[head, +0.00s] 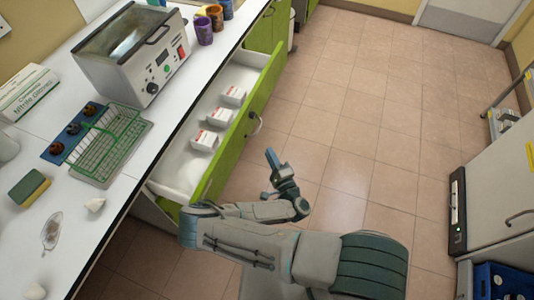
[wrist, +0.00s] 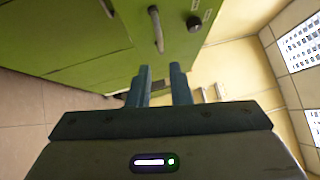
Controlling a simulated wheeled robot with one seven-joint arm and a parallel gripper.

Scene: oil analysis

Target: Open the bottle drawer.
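A drawer with a green front (head: 236,132) stands pulled out from the white-topped bench. Its white inside (head: 180,170) shows, with several small white boxes (head: 205,140) in it. Whether this is the bottle drawer I cannot tell; no bottles show in it. A grey handle (wrist: 156,30) on a green front lies beyond the fingertips.
On the bench are a steel bath (head: 135,55), a green wire rack (head: 108,143), a sponge (head: 29,188), and a glove box (head: 28,92). Purple and brown cups (head: 204,30) stand at the back. A grey cabinet (head: 500,185) is at the right. The tiled floor between is clear.

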